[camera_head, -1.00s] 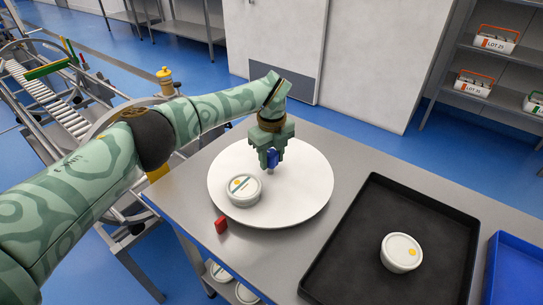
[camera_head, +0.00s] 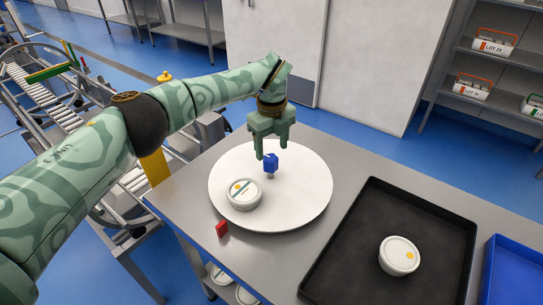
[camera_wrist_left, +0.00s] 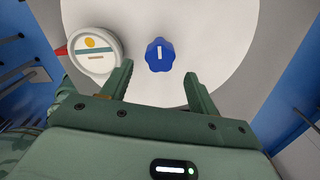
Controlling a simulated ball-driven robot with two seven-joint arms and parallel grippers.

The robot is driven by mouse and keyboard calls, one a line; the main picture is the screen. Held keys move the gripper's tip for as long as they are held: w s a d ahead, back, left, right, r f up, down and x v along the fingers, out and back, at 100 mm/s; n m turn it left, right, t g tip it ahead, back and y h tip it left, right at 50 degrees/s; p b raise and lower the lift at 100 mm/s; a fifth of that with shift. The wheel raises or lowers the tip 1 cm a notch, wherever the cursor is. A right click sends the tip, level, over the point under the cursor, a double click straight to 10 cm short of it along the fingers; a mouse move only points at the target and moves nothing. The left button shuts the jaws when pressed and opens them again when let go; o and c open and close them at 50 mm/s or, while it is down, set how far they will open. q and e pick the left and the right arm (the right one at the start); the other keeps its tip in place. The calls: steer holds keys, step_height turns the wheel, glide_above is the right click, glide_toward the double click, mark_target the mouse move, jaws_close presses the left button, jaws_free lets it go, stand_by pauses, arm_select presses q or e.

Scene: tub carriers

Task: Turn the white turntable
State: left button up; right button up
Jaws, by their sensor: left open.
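The white turntable (camera_head: 300,205) lies on the grey table, and it fills much of the left wrist view (camera_wrist_left: 220,30). A blue knob (camera_head: 270,163) with a white mark stands on it; in the left wrist view the knob (camera_wrist_left: 159,55) lies just beyond the open fingers. A white round tub (camera_head: 244,194) with a yellow dot rests on the turntable's front left part; it also shows in the left wrist view (camera_wrist_left: 97,58). My left gripper (camera_head: 271,152) is open and empty, above and behind the knob, apart from it. My right gripper is not in view.
A small red block (camera_head: 222,229) stands beside the turntable's front left edge. A black tray (camera_head: 345,270) with another white tub (camera_head: 399,256) lies to the right, then a blue bin (camera_head: 515,270). Shelves with lot carriers (camera_head: 492,43) stand at the back right.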

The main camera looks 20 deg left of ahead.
arm_select(q)
step_height(320, 180, up, 11)
steer(key=p, duration=0.1)
steer(key=shift+f, duration=0.15)
